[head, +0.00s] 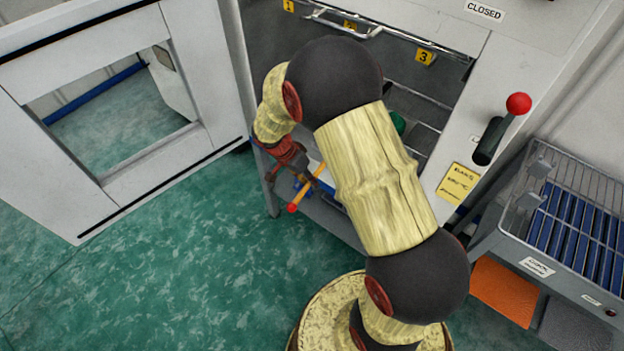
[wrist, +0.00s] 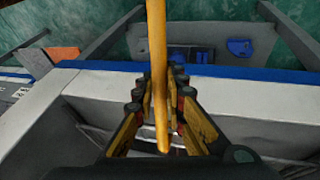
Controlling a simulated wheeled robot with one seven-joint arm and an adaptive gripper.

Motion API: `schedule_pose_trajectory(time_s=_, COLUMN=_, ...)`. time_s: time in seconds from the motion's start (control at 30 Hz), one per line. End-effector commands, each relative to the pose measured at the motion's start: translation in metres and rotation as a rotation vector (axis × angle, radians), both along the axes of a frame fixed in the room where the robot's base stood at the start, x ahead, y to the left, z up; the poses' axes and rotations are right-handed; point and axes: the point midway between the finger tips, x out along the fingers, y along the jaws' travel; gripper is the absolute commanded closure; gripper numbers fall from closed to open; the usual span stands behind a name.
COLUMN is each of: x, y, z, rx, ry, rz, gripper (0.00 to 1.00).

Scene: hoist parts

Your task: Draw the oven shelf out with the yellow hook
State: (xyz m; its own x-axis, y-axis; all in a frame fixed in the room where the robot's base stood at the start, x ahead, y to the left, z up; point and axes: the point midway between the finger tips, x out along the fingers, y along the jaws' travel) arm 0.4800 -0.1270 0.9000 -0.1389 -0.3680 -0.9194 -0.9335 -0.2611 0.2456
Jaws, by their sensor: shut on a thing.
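My gripper (head: 286,160) is low in front of the oven in the head view. It is shut on the yellow hook (head: 308,188), a yellow rod with a red-orange end that points down and left. In the wrist view the hook's rod (wrist: 158,60) runs upright between the fingers of my gripper (wrist: 160,110). The hook's far end is out of view or hidden. The oven shelf (head: 350,24) shows as a pale wire frame near the top of the oven opening. My arm covers much of the opening, so any contact between hook and shelf cannot be seen.
The oven door (head: 205,75) stands open at the left. Numbered yellow tags, including one marked 3 (head: 425,57), mark the oven levels. A lever with a red knob (head: 518,103) sticks out at the right. A cart with a wire rack (head: 585,190) stands right. Green floor ahead is clear.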

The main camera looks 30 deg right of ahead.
Motion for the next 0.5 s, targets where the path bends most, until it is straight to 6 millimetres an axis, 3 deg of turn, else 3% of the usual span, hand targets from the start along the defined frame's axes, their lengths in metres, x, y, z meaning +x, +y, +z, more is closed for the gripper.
schedule_pose_trajectory(time_s=0.5, x=-0.009, y=0.025, z=-0.001, rx=0.001, ry=0.002, rz=0.0, gripper=1.0)
